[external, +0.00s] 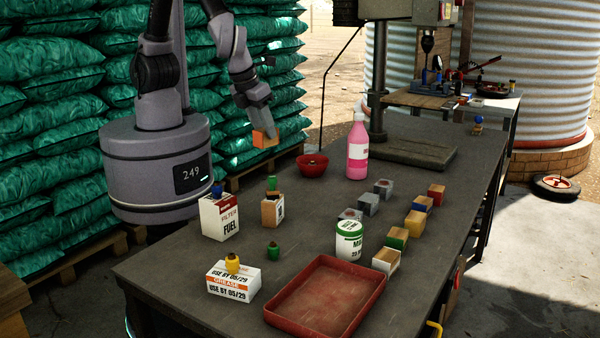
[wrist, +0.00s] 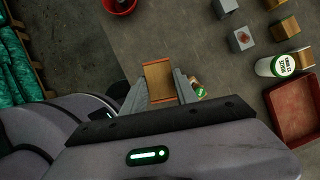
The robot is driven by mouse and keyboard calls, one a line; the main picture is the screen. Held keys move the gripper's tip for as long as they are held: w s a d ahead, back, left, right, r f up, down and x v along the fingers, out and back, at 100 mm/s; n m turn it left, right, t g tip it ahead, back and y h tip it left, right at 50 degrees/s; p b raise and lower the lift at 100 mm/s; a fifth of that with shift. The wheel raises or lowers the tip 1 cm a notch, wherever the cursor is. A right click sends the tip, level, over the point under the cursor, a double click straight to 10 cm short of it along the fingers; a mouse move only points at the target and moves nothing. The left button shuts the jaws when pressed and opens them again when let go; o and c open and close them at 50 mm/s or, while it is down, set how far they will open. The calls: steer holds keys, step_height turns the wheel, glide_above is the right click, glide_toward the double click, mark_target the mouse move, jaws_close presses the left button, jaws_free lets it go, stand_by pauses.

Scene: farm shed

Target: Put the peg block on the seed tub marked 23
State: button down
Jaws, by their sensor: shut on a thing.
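In the wrist view the block (wrist: 159,80) sits between my two fingers (wrist: 160,90). No peg can be made out on it. A white tub with a green lid (external: 349,240) stands on the table behind the red tray; its label seems to include 23, though the print is small. The tub also shows at the right of the wrist view (wrist: 284,66), well apart from my gripper. Its lid looks clear.
A red tray (external: 325,297) lies in front of the tub, with several small blocks (external: 397,238) to its right and behind. A pink bottle (external: 357,150) and red bowl (external: 312,166) stand farther back. Knob-topped boxes, including a fuel box (external: 220,217) and grease box (external: 234,281), stand left.

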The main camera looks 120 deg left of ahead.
steer(key=w+d+m+t+h+p, duration=0.1)
steer(key=w+d+m+p, duration=0.2)
steer(key=w, duration=0.4)
steer(key=w+d+m+t+p, duration=0.1)
steer(key=w+d+m+p, duration=0.15)
steer(key=w+d, duration=0.4)
steer(key=b, duration=0.2)
glide_toward(357, 225)
steer(key=shift+w+a+f+m, duration=0.15)
steer(key=shift+w+a+m, duration=0.3)
steer(key=shift+a, duration=0.2)
step_height(357, 225, down, 4)
steer(key=shift+r+b, duration=0.2)
steer(key=shift+b, duration=0.75)
steer(key=shift+r, duration=0.15)
steer(key=c, duration=1)
jaws_free()
steer(key=shift+o, duration=0.3)
